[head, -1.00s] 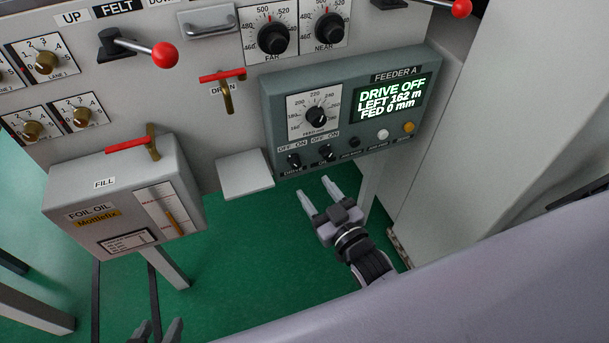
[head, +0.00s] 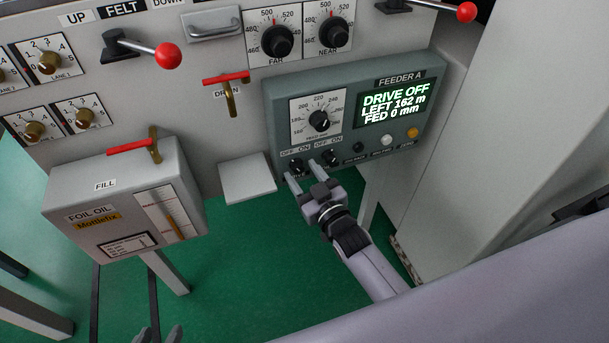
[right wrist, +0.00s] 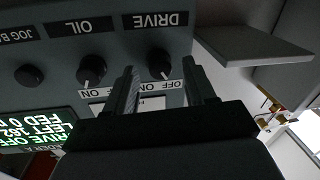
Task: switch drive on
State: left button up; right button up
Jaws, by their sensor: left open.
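The DRIVE switch is a black knob (head: 296,166) at the lower left of the FEEDER A panel (head: 388,150). In the right wrist view the DRIVE knob (right wrist: 159,63) appears upside down, between my fingers. My right gripper (head: 302,170) is open in front of it, one finger on each side; contact is not clear. It also shows in the wrist view (right wrist: 161,78). The OIL knob (head: 330,157) is just right of the fingers. The screen (head: 393,105) reads DRIVE OFF, LEFT 162 m, FED 0 mm. My left gripper (head: 158,335) is open at the bottom edge, only its tips showing.
A feed dial (head: 319,121) sits above the switches. A pale plate (head: 247,177) and the foil oil box (head: 125,200) stand left. A red-handled drain valve (head: 226,78) is above the plate.

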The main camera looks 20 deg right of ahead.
grip_shut()
jog(key=shift+m, duration=0.4)
jog(key=m, duration=0.2)
jog(key=shift+m, duration=0.4)
jog(key=m, duration=0.3)
jog(key=shift+f+t, duration=0.15)
jog(key=shift+t, duration=0.25)
jog(key=m+b, duration=0.1)
jog(key=m, duration=0.3)
jog(key=shift+f+m+h, duration=0.1)
jog(key=shift+m+h, duration=0.3)
jog(key=shift+m+t, duration=0.3)
jog(key=shift+m, duration=0.3)
